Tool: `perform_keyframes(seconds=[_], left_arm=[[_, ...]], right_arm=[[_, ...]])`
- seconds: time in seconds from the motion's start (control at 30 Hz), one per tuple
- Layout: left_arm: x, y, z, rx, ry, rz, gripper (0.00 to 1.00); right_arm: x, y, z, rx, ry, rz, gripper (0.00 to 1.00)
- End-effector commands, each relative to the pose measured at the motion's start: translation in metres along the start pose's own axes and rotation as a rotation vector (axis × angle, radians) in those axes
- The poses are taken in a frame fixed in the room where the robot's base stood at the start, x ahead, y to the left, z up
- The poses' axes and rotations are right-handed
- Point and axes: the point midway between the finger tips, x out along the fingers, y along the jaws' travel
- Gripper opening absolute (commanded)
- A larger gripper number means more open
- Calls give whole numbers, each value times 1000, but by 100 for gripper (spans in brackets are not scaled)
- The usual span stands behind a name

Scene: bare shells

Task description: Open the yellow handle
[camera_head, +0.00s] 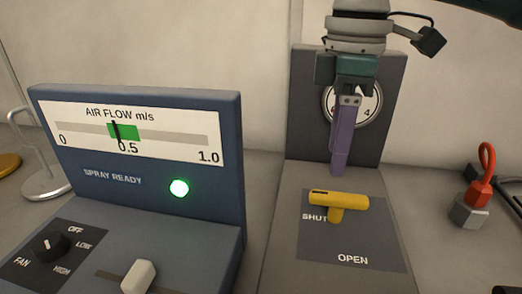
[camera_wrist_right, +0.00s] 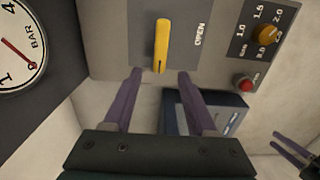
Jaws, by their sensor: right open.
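The yellow handle (camera_head: 338,201) sits on a dark plate marked SHUT and OPEN (camera_head: 378,232). Its bar lies crosswise, with its left end above the word SHUT; OPEN is nearer the front. The handle also shows in the right wrist view (camera_wrist_right: 161,45), just beyond the fingertips. My right gripper (camera_head: 338,168) points down above and behind the handle. In the wrist view its purple fingers (camera_wrist_right: 160,74) are spread, with nothing between them and the handle lined up with the gap. What seems my left gripper (camera_wrist_right: 290,150) shows small at the wrist view's lower right.
A round gauge (camera_head: 366,105) on an upright grey panel stands behind my right gripper. The blue air flow box (camera_head: 232,165) with a lit green lamp (camera_head: 180,188) stands to the left. A grey hexagonal piece with a red loop (camera_head: 470,208) lies to the right.

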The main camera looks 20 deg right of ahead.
Motion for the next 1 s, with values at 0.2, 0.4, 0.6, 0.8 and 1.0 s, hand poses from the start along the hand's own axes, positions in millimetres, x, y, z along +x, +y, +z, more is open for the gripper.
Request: perform_keyframes(seconds=[0.2,0.4,0.6,0.8,1.0], left_arm=[[2,0,1,1,0,-1,50],[4,0,1,1,1,-1,50],[4,0,1,-1,1,0,50],[4,1,1,-6,2,4,50],[4,2,0,-9,3,6,50]], right_arm=[[44,-1,0,0,-2,-3,57],[69,-1,0,-2,-1,0,57],[74,0,0,-2,0,2,57],[74,0,0,-2,0,2,52],[74,0,0,-2,0,2,29]])
